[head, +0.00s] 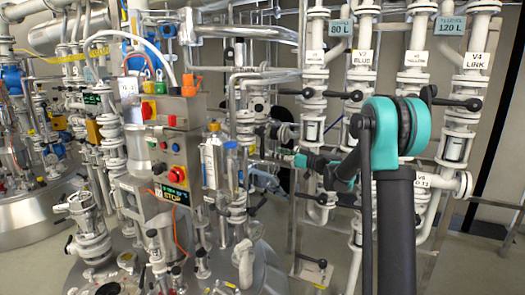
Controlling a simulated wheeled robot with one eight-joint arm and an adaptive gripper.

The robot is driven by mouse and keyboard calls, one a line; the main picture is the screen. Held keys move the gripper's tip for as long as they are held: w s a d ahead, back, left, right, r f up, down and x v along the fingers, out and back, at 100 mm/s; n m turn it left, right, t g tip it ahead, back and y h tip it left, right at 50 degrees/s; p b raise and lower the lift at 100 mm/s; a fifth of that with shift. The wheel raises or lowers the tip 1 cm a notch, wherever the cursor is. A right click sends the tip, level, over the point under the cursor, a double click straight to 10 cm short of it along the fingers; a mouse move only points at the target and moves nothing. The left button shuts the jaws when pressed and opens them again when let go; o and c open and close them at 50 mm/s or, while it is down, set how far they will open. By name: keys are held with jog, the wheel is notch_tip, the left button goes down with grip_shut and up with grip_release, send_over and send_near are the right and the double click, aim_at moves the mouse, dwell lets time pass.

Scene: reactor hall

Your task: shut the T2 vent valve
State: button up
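My teal and black arm rises at the right and reaches left behind its elbow. Its far end, my gripper (272,152), is small and dark in front of the pipework left of the tall white pipes. Its fingers are too small to tell open from shut, and I see nothing clearly held. A sign reading T2 120 L (450,26) hangs at the top right. I cannot pick out a label naming the T2 vent valve. Valves with black levers sit on the white pipes, such as one below the V4 LINK label (476,61), with its lever (462,103) roughly level.
A T1 80 L sign (340,28) hangs left of the T2 one. A grey control box (170,140) with coloured buttons and a red stop knob stands at centre left. A bottle (213,160) stands beside it. Dense pipes and vessels crowd the left; floor shows at lower right.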

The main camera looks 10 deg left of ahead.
aim_at(262, 149)
jog(key=x, duration=0.9)
jog(key=shift+d, duration=0.1)
grip_shut()
